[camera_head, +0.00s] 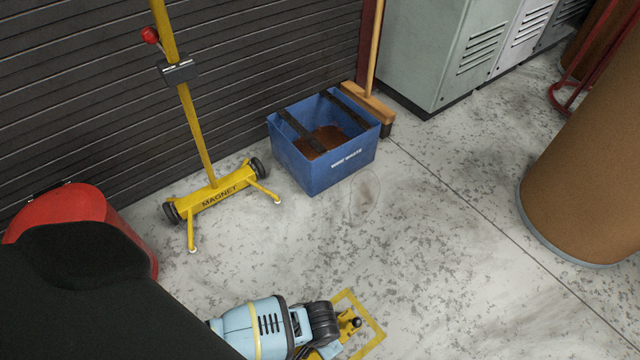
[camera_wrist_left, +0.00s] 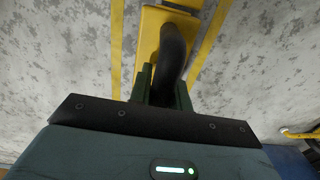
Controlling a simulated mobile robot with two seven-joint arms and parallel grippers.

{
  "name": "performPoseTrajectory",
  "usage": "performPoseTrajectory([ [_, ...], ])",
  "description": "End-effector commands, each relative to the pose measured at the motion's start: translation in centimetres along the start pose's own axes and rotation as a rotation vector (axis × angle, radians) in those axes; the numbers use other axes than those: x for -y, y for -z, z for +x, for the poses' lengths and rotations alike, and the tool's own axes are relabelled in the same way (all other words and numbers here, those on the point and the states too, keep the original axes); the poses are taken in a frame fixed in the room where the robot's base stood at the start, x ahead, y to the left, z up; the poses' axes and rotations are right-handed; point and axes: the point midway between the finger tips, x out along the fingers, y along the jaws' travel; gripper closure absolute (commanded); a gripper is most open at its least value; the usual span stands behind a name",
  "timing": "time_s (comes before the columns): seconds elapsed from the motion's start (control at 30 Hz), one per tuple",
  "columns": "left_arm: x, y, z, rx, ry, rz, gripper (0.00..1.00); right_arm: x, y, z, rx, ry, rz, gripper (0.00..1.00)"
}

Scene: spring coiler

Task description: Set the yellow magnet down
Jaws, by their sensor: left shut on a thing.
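The yellow magnet (camera_head: 346,325) is a small yellow block with a dark curved handle, low in the middle of the head view. It lies over a yellow outlined square (camera_head: 374,336) on the floor; I cannot tell whether it touches the floor. My left gripper (camera_head: 338,318) is shut on its handle. In the left wrist view the magnet's yellow body (camera_wrist_left: 152,28) shows beyond the handle, between the green fingers (camera_wrist_left: 163,88). My arm and gripper hide part of the magnet and of the square. My right gripper is not in view.
A wheeled yellow sweeper marked MAGNET (camera_head: 217,198) stands by the dark slatted shutter. Right of it are a blue waste bin (camera_head: 335,172) and a broom (camera_head: 372,103). A red container (camera_head: 65,210) stands left, a brown drum (camera_head: 590,170) right. The floor between is clear.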

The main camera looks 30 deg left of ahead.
Motion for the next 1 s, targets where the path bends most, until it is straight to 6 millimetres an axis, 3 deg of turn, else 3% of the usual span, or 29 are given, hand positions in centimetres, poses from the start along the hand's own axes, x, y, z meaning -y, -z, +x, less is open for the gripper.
performPoseTrajectory([
  [0.2, 0.1, 0.3, 2.5, -0.004, 0.001, -0.001, 1.00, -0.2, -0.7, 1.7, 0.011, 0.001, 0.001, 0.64],
  [0.67, 0.1, 0.3, 2.9, -0.004, 0.000, -0.001, 1.00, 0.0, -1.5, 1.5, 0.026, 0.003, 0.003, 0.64],
  [0.7, 0.1, 0.1, 3.0, -0.001, 0.001, -0.001, 0.79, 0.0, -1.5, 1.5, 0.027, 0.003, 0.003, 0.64],
  [0.8, 0.1, 0.1, 2.9, -0.001, 0.001, -0.001, 0.66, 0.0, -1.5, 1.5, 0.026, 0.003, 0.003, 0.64],
  [0.87, 0.1, 0.1, 2.9, -0.001, 0.001, -0.001, 0.59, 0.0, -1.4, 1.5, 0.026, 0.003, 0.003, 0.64],
  [1.0, 0.2, 0.1, 2.9, -0.001, 0.001, -0.001, 0.59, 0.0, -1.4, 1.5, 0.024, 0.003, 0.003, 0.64],
])
